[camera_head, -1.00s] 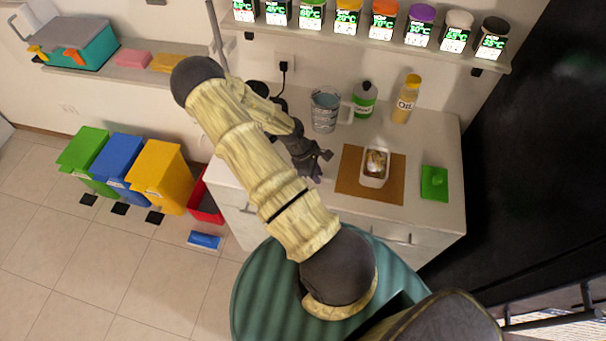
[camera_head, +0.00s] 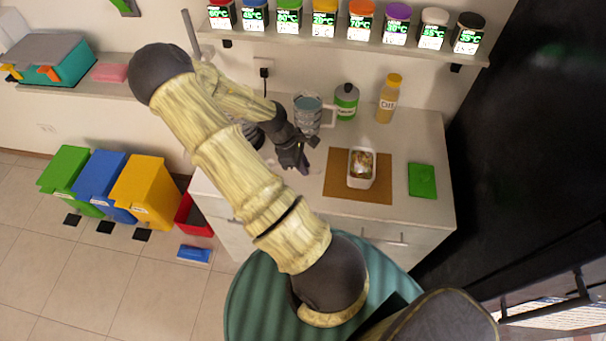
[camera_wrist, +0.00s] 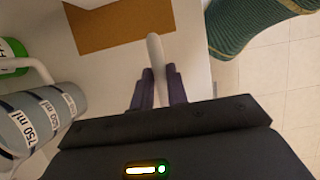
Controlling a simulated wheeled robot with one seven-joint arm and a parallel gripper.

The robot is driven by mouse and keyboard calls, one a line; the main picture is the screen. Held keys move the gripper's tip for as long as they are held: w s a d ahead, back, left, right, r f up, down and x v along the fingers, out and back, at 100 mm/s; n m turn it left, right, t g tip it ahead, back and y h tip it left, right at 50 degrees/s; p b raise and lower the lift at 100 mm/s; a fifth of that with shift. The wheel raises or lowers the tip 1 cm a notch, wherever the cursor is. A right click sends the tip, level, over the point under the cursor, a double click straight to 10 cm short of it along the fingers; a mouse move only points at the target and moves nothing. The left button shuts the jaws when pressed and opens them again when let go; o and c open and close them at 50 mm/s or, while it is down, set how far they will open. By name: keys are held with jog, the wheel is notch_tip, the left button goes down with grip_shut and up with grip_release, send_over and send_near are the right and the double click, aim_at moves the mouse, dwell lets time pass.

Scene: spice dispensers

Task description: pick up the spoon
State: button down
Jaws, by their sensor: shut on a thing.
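The spoon (camera_wrist: 155,52) shows in the wrist view as a smooth pale white handle standing out between the dark fingers. My gripper (camera_wrist: 158,84) is shut on it. In the head view my gripper (camera_head: 306,156) is over the left part of the counter, left of the brown mat, and I cannot clearly make out the spoon there. The rest of the spoon is hidden by the fingers and the gripper body in the wrist view.
A white container with food (camera_head: 361,168) stands on the brown mat (camera_head: 340,188). A green board (camera_head: 422,180) lies to its right. A measuring jug (camera_head: 306,113), a green-labelled bottle (camera_head: 346,103) and an oil bottle (camera_head: 388,98) stand behind. Spice dispensers (camera_head: 325,20) line the shelf above.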

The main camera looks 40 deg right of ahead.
jog(key=shift+r, duration=1.4)
